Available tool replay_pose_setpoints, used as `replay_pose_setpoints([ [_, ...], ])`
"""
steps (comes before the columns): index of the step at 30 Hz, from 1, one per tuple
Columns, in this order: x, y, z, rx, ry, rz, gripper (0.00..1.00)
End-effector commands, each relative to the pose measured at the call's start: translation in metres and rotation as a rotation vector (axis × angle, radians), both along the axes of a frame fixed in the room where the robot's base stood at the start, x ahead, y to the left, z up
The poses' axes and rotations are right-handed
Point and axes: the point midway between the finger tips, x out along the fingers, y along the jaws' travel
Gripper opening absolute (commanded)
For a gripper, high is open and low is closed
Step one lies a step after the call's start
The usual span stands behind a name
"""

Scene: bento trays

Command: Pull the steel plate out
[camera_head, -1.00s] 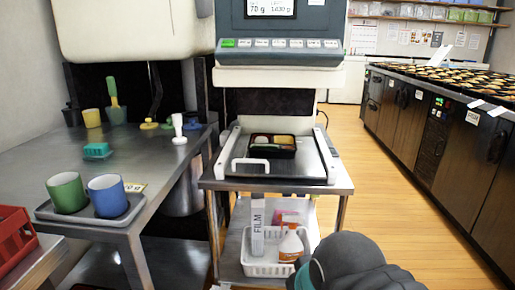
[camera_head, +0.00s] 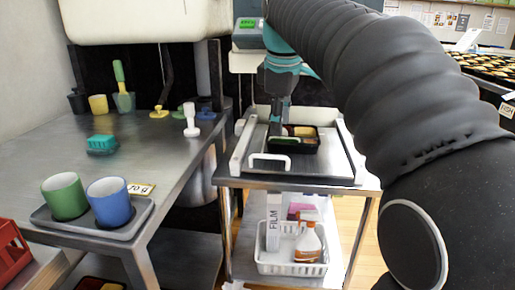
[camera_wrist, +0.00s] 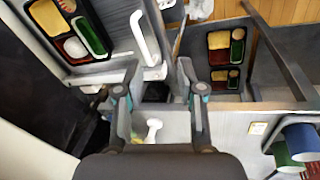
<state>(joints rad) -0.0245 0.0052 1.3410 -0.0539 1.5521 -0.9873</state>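The steel plate (camera_head: 330,165) lies on the steel stand below the machine, with a white loop handle (camera_head: 269,160) at its front edge. A black bento tray (camera_head: 301,146) with food sits on the plate. In the wrist view the handle (camera_wrist: 148,40) stands at the upper middle, and the tray (camera_wrist: 68,28) shows at upper left. My gripper (camera_head: 278,128) points down over the plate, close behind the handle in the picture. In the wrist view its two fingers (camera_wrist: 156,88) are apart with nothing held between them.
A white post (camera_head: 239,150) edges the plate's left side. The left table holds blue and green cups on a grey tray (camera_head: 125,230), a teal block (camera_head: 101,145) and a white-handled tool (camera_head: 191,122). A white basket (camera_head: 290,262) stands on the shelf below. My arm covers the right side.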

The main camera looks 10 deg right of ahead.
Motion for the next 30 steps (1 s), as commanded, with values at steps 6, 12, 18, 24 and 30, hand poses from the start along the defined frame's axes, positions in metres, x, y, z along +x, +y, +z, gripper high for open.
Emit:
replay_pose_setpoints([
  [6,0.040,0.002,0.017,-0.052,0.056,0.182,0.38],
  [12,0.050,0.002,0.017,-0.065,0.073,0.240,0.38],
  [18,0.054,0.000,-0.007,-0.066,0.075,0.241,0.38],
  [24,0.060,-0.002,-0.044,-0.065,0.073,0.239,0.38],
  [30,0.067,-0.004,-0.079,-0.065,0.073,0.239,0.38],
])
